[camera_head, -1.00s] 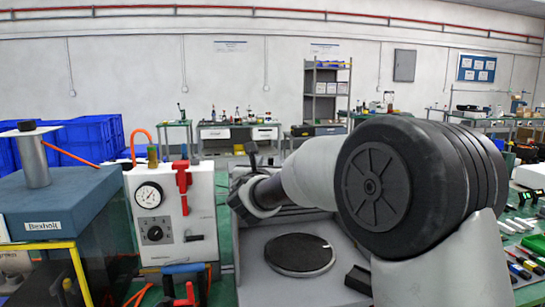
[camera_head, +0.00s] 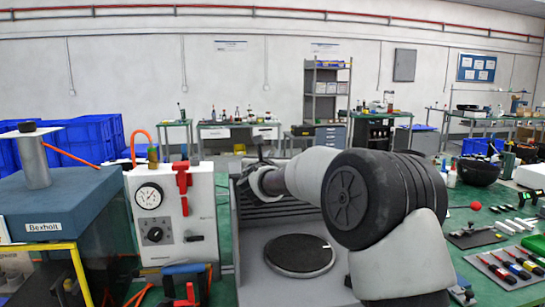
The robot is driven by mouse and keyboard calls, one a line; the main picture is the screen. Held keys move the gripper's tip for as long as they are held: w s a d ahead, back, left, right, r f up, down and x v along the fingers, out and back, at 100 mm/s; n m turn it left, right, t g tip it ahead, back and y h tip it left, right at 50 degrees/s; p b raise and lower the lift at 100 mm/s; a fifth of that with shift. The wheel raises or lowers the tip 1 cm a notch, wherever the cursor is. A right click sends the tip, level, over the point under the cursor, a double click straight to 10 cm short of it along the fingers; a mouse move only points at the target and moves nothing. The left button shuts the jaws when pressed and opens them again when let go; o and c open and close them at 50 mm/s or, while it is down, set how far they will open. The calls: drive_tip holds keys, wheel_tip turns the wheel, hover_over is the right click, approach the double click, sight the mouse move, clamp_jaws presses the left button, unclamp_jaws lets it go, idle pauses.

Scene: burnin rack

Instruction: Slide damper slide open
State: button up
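A grey open-topped unit (camera_head: 250,255) stands at the centre, with a round dark plate (camera_head: 299,255) on its floor. Dark horizontal slats (camera_head: 300,216) show on its back wall, partly behind my arm. I cannot clearly make out the damper slide; it may be small or hidden by my arm. My gripper (camera_head: 258,160) is at the unit's upper back left, in front of the back wall in the picture. Its fingers are small and dark, and I cannot tell whether they are open or touch anything.
A white panel with a gauge (camera_head: 149,197) and red handles stands just left of the unit. A blue box labelled Bexholt (camera_head: 50,205) is further left. Tools and coloured parts (camera_head: 512,264), a black bowl (camera_head: 478,171) and a red ball (camera_head: 475,206) lie on the green table at right.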

clamp_jaws()
drive_tip(key=a, duration=0.3)
drive_tip(key=s+a, duration=0.1)
drive_tip(key=a, duration=0.2)
drive_tip(key=shift+s+a, duration=0.15)
drive_tip(key=o, duration=0.7)
unclamp_jaws()
drive_tip(key=shift+a, duration=0.15)
drive_tip(key=shift+o, duration=0.2)
drive_tip(key=shift+r, duration=0.2)
wheel_tip(320, 180, up, 10)
drive_tip(key=p, duration=0.3)
drive_tip(key=shift+f, duration=0.2)
